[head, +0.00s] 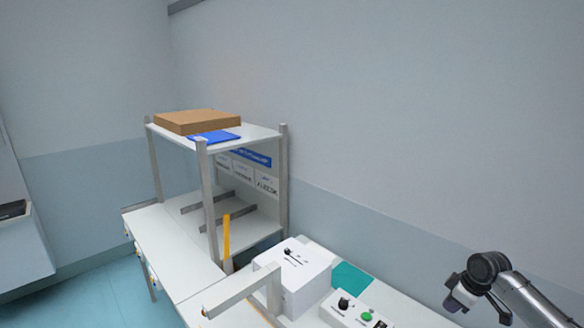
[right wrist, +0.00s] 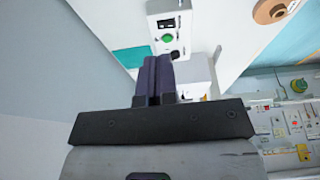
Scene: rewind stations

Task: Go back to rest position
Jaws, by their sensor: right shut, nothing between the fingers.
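My right gripper (head: 460,298) shows at the lower right of the head view, at the end of my right arm, raised near the wall and to the right of the white machine (head: 296,272). In the right wrist view its two dark fingers (right wrist: 153,78) are together with nothing between them. My left gripper is not in the head view.
A control box (head: 352,308) with a green button and a teal patch (head: 351,278) lie by the machine. A shelf (head: 262,133) carries a cardboard box (head: 198,121) and a blue item (head: 214,137). The wall stands behind the bench. A brown round part (right wrist: 270,10) shows in the wrist view.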

